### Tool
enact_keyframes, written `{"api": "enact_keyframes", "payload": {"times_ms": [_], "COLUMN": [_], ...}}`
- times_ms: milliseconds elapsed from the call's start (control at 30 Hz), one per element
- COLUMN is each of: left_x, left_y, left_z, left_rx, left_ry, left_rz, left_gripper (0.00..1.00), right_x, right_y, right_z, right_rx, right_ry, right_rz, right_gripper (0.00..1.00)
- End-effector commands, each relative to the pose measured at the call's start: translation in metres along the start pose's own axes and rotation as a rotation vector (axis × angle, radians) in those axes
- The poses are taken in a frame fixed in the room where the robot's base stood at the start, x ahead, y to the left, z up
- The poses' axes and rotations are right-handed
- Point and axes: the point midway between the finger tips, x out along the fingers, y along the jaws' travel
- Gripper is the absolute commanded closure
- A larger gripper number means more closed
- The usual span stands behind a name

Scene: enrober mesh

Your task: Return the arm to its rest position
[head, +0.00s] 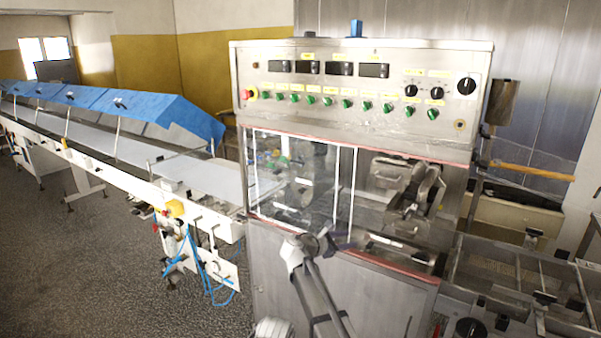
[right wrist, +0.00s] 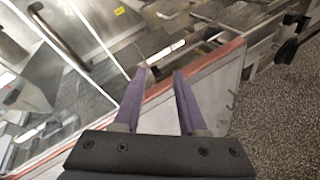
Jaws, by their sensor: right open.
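My right arm (head: 318,285) reaches up from the bottom of the head view, in front of the steel enrober machine (head: 275,270). My right gripper (head: 338,239) is at its upper end, small and dark against the machine's red-edged ledge below the clear window. In the right wrist view my right gripper (right wrist: 160,77) shows two purple fingers standing apart with nothing between them. Beyond the fingertips lie the red edge (right wrist: 215,58) and the machine's open steel interior. I cannot tell whether the fingers touch the edge. My left gripper is not in view.
A control panel (head: 330,110) with green knobs tops the machine. A long conveyor (head: 110,145) with blue covers (head: 150,108) runs left. A wire-mesh section (head: 500,275) stands at the right, below a wooden-handled tool (head: 530,170). Grey floor (head: 90,270) is open at the lower left.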

Motion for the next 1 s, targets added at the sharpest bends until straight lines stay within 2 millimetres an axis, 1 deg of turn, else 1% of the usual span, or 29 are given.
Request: {"api": "enact_keyframes", "payload": {"times_ms": [33,67,100,133,167,200,300,400,500,600,833,867,900,1000], "left_x": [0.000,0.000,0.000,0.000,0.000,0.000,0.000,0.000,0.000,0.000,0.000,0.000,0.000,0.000], "left_y": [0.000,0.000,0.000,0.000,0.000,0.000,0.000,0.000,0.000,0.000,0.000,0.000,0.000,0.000], "left_z": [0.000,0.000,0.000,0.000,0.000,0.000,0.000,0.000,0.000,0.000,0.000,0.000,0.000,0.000], "left_rx": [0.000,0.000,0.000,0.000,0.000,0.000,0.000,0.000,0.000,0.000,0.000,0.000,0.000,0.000], "left_ry": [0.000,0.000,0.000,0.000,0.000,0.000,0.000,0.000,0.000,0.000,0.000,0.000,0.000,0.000], "left_rz": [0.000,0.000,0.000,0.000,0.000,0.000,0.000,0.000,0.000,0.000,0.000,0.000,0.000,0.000], "left_gripper": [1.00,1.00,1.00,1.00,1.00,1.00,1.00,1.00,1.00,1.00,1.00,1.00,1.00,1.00], "right_x": [0.001,0.001,-0.001,-0.004,-0.007,-0.014,-0.036,-0.058,-0.080,-0.101,-0.149,-0.155,-0.161,-0.177], "right_y": [-0.050,-0.072,-0.102,-0.123,-0.145,-0.172,-0.225,-0.259,-0.284,-0.304,-0.339,-0.341,-0.334,-0.331], "right_z": [0.001,-0.002,-0.007,-0.011,-0.016,-0.022,-0.037,-0.048,-0.056,-0.062,-0.070,-0.070,-0.076,-0.083], "right_rx": [0.139,0.227,0.345,0.435,0.526,0.644,0.901,1.086,1.227,1.342,1.550,1.566,1.530,1.475], "right_ry": [0.066,0.105,0.155,0.189,0.222,0.261,0.330,0.366,0.385,0.393,0.385,0.383,0.392,0.402], "right_rz": [-0.077,-0.126,-0.195,-0.252,-0.312,-0.395,-0.596,-0.764,-0.908,-1.040,-1.327,-1.357,-1.339,-1.320], "right_gripper": [0.59,0.59,0.59,0.59,0.59,0.59,0.59,0.59,0.59,0.59,0.59,0.59,0.59,0.59]}}
